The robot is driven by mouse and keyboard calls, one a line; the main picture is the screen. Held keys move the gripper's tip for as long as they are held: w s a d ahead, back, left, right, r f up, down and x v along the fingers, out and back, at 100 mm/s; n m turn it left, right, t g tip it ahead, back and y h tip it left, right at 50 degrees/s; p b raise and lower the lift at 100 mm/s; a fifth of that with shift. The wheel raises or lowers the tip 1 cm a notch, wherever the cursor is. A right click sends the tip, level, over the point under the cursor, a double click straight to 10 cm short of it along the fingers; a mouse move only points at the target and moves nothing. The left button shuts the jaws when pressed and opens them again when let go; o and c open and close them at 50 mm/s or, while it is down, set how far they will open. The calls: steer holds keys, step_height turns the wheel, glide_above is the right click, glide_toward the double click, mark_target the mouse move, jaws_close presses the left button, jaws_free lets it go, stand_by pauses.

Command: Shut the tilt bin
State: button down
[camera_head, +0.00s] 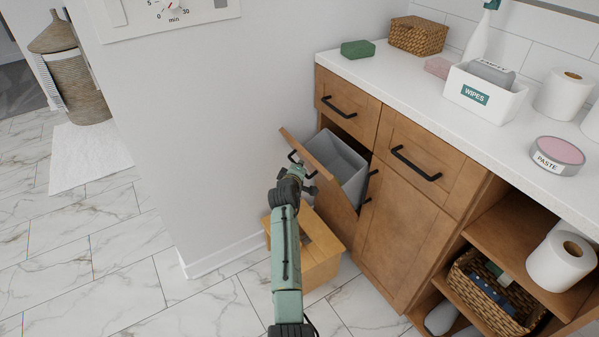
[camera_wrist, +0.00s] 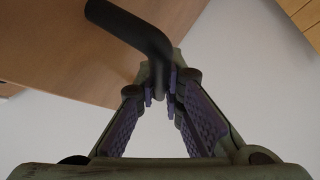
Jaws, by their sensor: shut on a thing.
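The tilt bin's wooden front (camera_head: 322,168) leans outward from the cabinet in the head view, with the grey bin (camera_head: 343,160) showing behind it. My gripper (camera_head: 304,179) is at the outer face of this front. In the wrist view, my gripper's fingers (camera_wrist: 163,88) are closed on the black bar handle (camera_wrist: 135,28) near its bent end. The wooden front also fills the upper left of the wrist view (camera_wrist: 60,55). In the head view my gripper hides part of the handle.
A wooden step stool (camera_head: 318,262) stands on the floor below the open front, close to my arm. The cabinet door (camera_head: 400,235) and drawers beside the bin are shut. The white wall (camera_head: 190,130) is at the left. The counter (camera_head: 415,95) holds several items.

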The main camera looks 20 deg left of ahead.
steer(key=w+d+r, duration=0.5)
steer(key=w+d, duration=0.3)
steer(key=w, duration=0.2)
steer(key=shift+w+d+r, duration=0.15)
steer(key=shift+w, duration=0.2)
steer(key=shift+d+r, duration=0.1)
steer(key=shift+r, duration=0.1)
steer(key=c, duration=2)
jaws_free()
steer(key=shift+w+f, duration=0.15)
steer(key=shift+o, duration=0.2)
steer(key=shift+f, duration=0.1)
